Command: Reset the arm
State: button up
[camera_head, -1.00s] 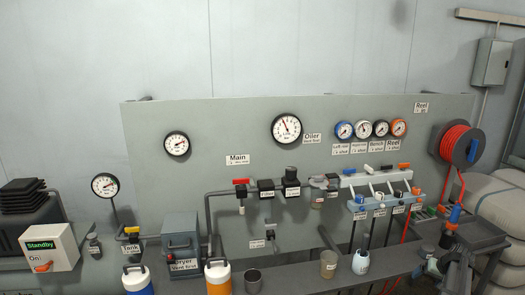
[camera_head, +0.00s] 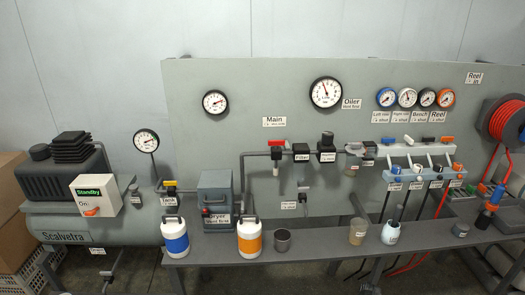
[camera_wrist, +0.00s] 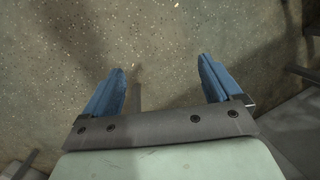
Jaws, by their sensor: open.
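My gripper (camera_wrist: 165,80) shows in the wrist view with its two blue fingers spread wide apart. Nothing is between the fingers; below them is the speckled floor (camera_wrist: 170,35). My arm and gripper do not show in the head view.
A grey bench (camera_head: 320,241) runs along the front, bearing a blue bottle (camera_head: 175,240), an orange bottle (camera_head: 249,241), a dark cup (camera_head: 282,240), a tan cup (camera_head: 357,232) and a white container (camera_head: 391,233). Behind stands a gauge panel (camera_head: 250,90). A compressor (camera_head: 100,230) reading Standby is left; a red hose reel (camera_head: 505,120) is right.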

jog(key=s+a+f+n+g+h, duration=0.1)
jog(key=s+a+f+n+g, duration=0.1)
jog(key=s+a, duration=0.7)
jog(key=s+a+f+n+g+h, duration=0.1)
jog(key=s+a+f+n+g, duration=0.1)
jog(key=s+a, duration=0.7)
jog(key=s+g, duration=0.1)
jog(key=s, duration=0.7)
jog(key=shift+s+a+g+h, duration=0.25)
jog(key=shift+a+g+h, duration=0.05)
